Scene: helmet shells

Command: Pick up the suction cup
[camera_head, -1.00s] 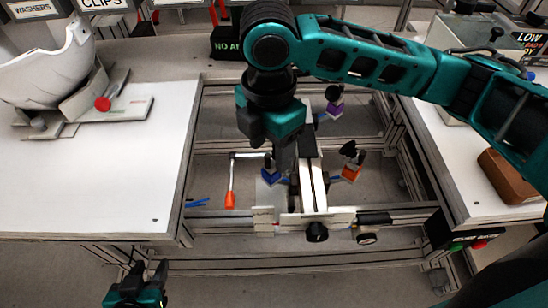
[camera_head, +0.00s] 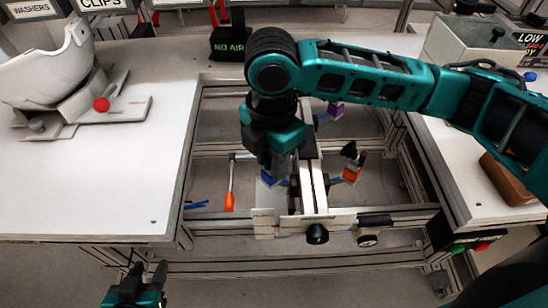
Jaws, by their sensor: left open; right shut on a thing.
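My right gripper (camera_head: 280,176) points down over the recessed frame between the two white tables. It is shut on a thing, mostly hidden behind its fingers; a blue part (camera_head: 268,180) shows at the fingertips. Similar small units stand nearby: one with an orange base and black top (camera_head: 351,163) to the right, and a purple one (camera_head: 335,109) further back, partly behind my arm. I cannot tell for sure which of these is the suction cup. My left gripper (camera_head: 146,275) is open and empty at the bottom left, in front of the left table.
A white helmet shell (camera_head: 45,72) sits on a fixture with a red knob on the left table (camera_head: 90,190). A brown block (camera_head: 508,180) lies on the right table.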

